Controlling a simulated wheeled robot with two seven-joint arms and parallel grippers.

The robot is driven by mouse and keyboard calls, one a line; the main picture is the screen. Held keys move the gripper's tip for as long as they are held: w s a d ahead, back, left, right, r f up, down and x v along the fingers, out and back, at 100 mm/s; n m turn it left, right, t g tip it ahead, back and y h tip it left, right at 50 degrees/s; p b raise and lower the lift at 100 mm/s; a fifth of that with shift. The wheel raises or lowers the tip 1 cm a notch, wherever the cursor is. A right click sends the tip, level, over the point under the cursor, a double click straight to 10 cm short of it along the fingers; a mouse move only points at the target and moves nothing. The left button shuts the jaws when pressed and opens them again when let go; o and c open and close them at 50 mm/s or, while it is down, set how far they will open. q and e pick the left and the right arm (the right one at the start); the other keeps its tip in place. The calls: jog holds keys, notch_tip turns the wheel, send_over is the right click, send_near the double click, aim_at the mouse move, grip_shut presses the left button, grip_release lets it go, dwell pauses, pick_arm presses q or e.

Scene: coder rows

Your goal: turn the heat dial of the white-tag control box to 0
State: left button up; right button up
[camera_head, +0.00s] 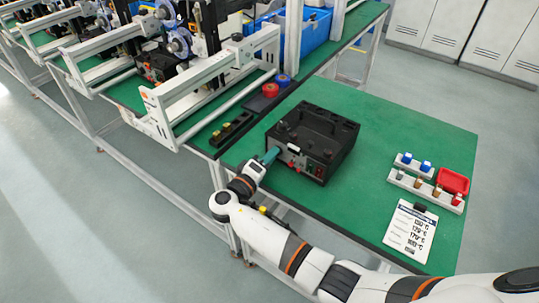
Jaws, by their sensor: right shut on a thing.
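A black control box (314,138) sits on the green table. Its front panel, facing the lower left, has small pale markings and a red switch (319,171). My right gripper (270,156) is at the left end of this panel. Its teal fingertips are shut on the heat dial there, and they and the gripper hide the dial, so its setting cannot be read. The white tag is too small to make out for certain. My left gripper is not in view.
A sheet with temperature figures (410,232), a white rack with small coloured pieces (425,190) and a red tray (453,181) lie to the right. White-framed machines (200,90) stand at the left. Green table between box and rack is clear.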

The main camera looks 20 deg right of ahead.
jog(key=n+p, duration=0.2)
jog(key=n, duration=0.2)
jog(key=shift+r, duration=0.2)
jog(key=n+g+p, duration=0.1)
jog(key=n+p, duration=0.1)
jog(key=n, duration=0.2)
jog(key=shift+w+n, duration=0.1)
jog(key=shift+n, duration=0.2)
jog(key=n+p, duration=0.2)
jog(key=n, duration=0.2)
jog(key=shift+g+h, duration=0.3)
jog(key=shift+f+n+p, duration=0.1)
jog(key=shift+n+p, duration=0.75)
jog(key=shift+n, duration=1.05)
jog(key=o, duration=1)
jog(key=shift+f, duration=0.1)
